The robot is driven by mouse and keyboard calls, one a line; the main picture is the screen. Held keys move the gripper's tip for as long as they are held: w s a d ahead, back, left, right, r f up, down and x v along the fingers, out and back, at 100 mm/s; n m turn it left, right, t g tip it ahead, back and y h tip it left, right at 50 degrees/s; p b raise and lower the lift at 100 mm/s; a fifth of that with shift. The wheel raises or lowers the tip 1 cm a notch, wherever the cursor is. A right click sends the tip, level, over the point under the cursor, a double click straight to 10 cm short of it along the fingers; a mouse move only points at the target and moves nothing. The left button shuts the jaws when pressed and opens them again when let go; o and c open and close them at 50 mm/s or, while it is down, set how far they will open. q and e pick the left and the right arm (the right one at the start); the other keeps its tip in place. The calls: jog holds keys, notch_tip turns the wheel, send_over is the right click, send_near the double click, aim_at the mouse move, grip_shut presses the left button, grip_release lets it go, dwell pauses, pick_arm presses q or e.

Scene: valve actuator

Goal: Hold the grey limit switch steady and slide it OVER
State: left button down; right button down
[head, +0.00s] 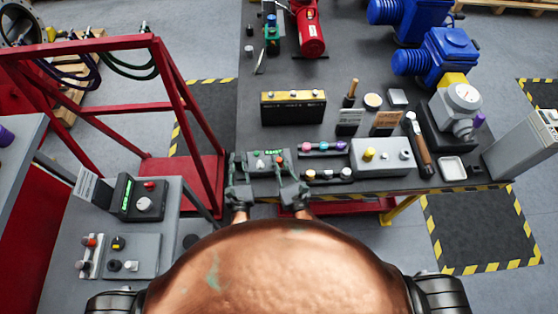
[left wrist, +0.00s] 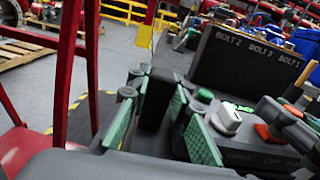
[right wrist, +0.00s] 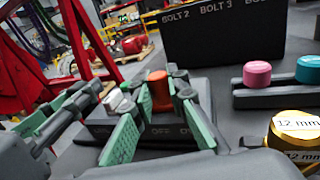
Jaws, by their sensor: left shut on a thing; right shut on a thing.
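The grey limit switch (head: 268,153) looks like a box at the table's front edge, with a green light, a white knob and a red knob. In the left wrist view its white knob (left wrist: 227,118) stands to the right of my fingers. My left gripper (head: 238,173) is shut at the box's left end, its green pads (left wrist: 150,110) on either side of a dark part. My right gripper (head: 288,178) is shut at the box's right end. In the right wrist view its fingers (right wrist: 155,105) straddle the area around the red knob (right wrist: 158,88). The fingers hide the exact contact spots.
A black bolt box (head: 293,106) stands behind. A rail with coloured caps (head: 323,147) and a light grey box with a yellow knob (head: 384,156) stand to the right. A red frame (head: 185,105) stands at the left. The grey table (head: 215,205) at the lower left holds control boxes.

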aim_at(289, 160)
pick_arm(q)
jog(key=shift+s+f, duration=0.1)
jog(key=shift+f, duration=0.3)
pick_arm(e)
jog(key=shift+d, duration=1.75)
jog(key=shift+w, duration=0.1)
jog(key=c, duration=1.9)
grip_release()
jog(key=shift+d, duration=0.1)
